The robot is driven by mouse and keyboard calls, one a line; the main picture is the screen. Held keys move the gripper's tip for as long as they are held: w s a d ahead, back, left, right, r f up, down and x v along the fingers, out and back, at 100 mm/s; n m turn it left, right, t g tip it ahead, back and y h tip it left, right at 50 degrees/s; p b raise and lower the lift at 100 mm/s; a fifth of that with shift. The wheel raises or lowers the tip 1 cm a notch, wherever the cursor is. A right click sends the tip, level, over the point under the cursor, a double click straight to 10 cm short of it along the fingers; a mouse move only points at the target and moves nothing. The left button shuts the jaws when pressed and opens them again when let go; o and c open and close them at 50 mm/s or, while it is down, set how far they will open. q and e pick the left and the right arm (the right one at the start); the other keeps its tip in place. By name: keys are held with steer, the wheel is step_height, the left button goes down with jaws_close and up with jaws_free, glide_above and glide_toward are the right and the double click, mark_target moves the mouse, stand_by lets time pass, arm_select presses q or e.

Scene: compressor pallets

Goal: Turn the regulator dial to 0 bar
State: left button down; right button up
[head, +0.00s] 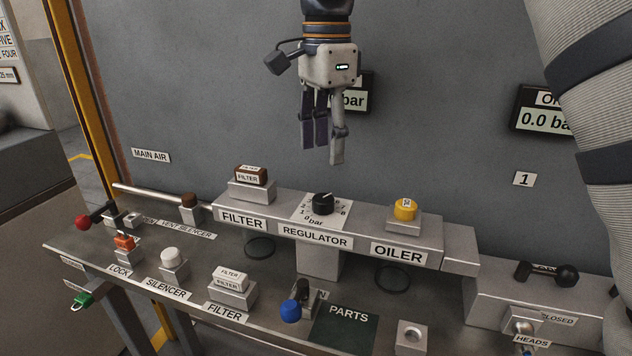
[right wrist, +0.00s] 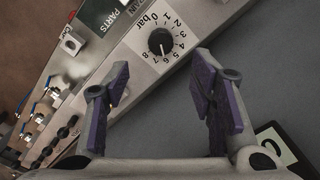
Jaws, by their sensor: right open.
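The regulator dial (head: 323,203) is a black round knob on a white scale plate marked in bar, on top of the grey regulator block (head: 315,237) between the filter and oiler places. In the right wrist view the dial (right wrist: 161,42) shows its scale from 0 to 8, and a white mark on the knob points toward the high-number side, away from 0. My right gripper (head: 322,155) hangs above and behind the dial, fingers downward, open and empty. Its purple-padded fingers (right wrist: 165,95) are apart from the knob in the wrist view. My left gripper is not seen.
A yellow oiler cap (head: 405,209) stands right of the dial and a brown filter block (head: 251,176) left. A display (head: 357,98) is partly hidden behind my right gripper; another (head: 541,115) reads 0.0. The green parts mat (head: 345,329) lies in front.

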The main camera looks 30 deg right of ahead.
mark_target(324, 197)
step_height(324, 197, down, 9)
steer(key=shift+f, duration=0.15)
steer(key=c, duration=1.2)
